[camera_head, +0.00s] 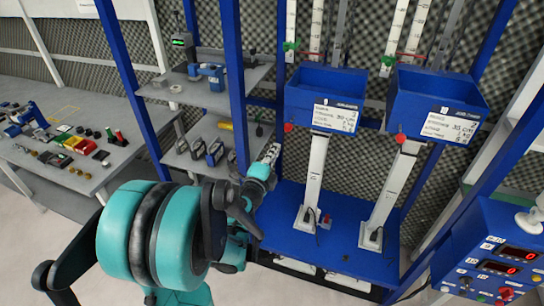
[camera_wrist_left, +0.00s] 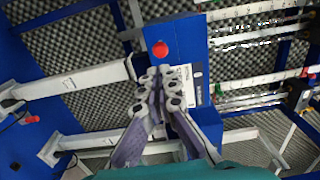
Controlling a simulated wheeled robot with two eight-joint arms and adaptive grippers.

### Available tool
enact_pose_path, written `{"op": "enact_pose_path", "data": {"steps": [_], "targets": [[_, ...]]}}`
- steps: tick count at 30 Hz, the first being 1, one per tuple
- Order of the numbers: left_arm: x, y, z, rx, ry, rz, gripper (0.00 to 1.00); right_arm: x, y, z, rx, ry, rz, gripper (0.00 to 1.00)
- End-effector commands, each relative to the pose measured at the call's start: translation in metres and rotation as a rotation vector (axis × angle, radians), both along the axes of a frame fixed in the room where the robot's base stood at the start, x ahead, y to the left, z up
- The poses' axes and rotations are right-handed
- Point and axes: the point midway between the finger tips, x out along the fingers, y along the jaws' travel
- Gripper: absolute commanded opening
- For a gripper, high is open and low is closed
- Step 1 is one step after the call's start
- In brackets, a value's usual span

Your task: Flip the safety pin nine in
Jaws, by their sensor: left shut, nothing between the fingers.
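Two blue boxes stand on white columns in a blue frame, a left one (camera_head: 325,86) and a right one (camera_head: 436,100). Each has a white label, and the small numbers are too blurred for me to pick out nine. A red knob (camera_head: 289,127) sits at the lower left of the left box; another red knob (camera_head: 400,138) is on the right box. My left gripper (camera_head: 274,150) is shut and empty, just below and left of the left box's knob. In the left wrist view its closed fingertips (camera_wrist_left: 160,75) point at a red knob (camera_wrist_left: 160,49), with a small apparent gap.
A red-tipped pin (camera_head: 327,217) stands beside the left column's base on the blue platform (camera_head: 345,253). Grey shelves (camera_head: 205,92) with devices are left of the frame post. A control box with red displays (camera_head: 495,255) is at lower right. A cluttered table (camera_head: 60,165) is far left.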

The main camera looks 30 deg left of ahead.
Motion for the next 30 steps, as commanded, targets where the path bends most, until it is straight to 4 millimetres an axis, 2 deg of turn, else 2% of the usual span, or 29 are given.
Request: {"op": "enact_pose_path", "data": {"steps": [1,6,12,18,30], "targets": [[0.012,0.003,-0.001,0.0,0.0,-0.001,0.0,0.0,0.0,-0.002,0.0,0.0,0.0,0.4],[0.047,0.011,-0.001,0.0,0.0,-0.001,0.0,0.0,0.0,-0.007,0.0,0.0,0.0,0.4],[0.075,0.018,-0.001,0.0,0.0,0.001,0.0,0.0,0.0,-0.011,0.0,0.0,0.0,0.4],[0.087,0.021,0.0,-0.001,0.0,0.001,0.0,0.0,0.0,-0.012,0.0,0.0,0.0,0.4],[0.091,0.022,0.0,0.0,0.0,0.001,0.0,0.0,0.0,-0.013,0.0,0.0,0.0,0.4]]}}
